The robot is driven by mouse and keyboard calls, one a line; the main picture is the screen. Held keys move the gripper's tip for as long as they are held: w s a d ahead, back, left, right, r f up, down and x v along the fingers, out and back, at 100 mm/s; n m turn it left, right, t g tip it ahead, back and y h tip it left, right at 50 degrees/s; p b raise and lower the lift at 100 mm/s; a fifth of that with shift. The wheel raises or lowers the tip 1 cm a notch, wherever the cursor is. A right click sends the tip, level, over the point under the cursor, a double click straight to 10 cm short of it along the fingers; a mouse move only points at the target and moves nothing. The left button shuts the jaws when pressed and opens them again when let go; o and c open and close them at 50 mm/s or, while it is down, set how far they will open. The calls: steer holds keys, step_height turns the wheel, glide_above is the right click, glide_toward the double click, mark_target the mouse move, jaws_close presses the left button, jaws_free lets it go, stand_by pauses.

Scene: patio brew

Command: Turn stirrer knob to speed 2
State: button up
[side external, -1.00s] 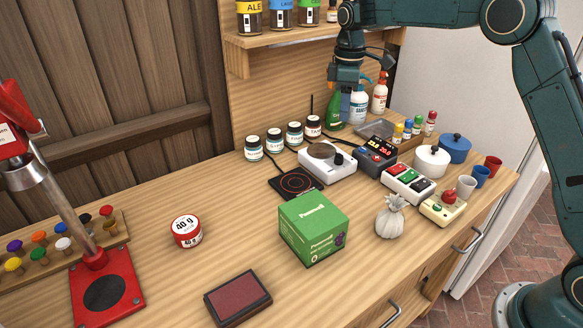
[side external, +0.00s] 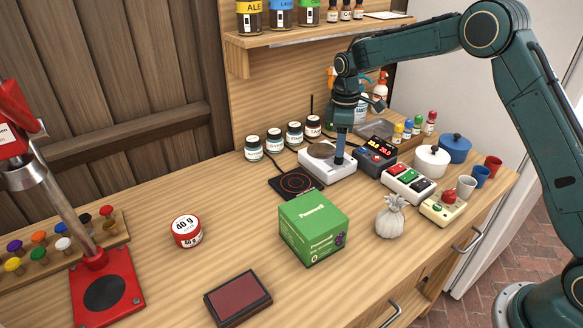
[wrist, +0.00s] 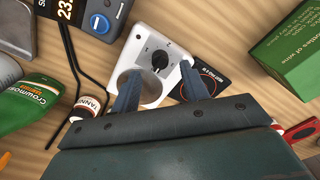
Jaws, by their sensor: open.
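The stirrer (side external: 313,168) is a white box with a round grey-brown plate on top, near the back of the bench. Its black knob (wrist: 160,60) shows in the wrist view, with small markings around it; a "2" seems to lie at its upper right. I cannot read the knob's setting surely. My gripper (side external: 339,161) points down over the knob end of the stirrer and hides the knob in the side view. In the wrist view my gripper (wrist: 160,70) is open, one finger on each side of the knob. I cannot tell whether the fingers touch it.
A dark display unit (side external: 376,156) stands close on the right of the stirrer. A black pad with a red ring (side external: 296,183) lies on its left. Small jars (side external: 295,133) stand behind. The green box (side external: 313,228) is in front.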

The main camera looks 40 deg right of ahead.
steer(key=shift+f, duration=1.8)
jaws_close()
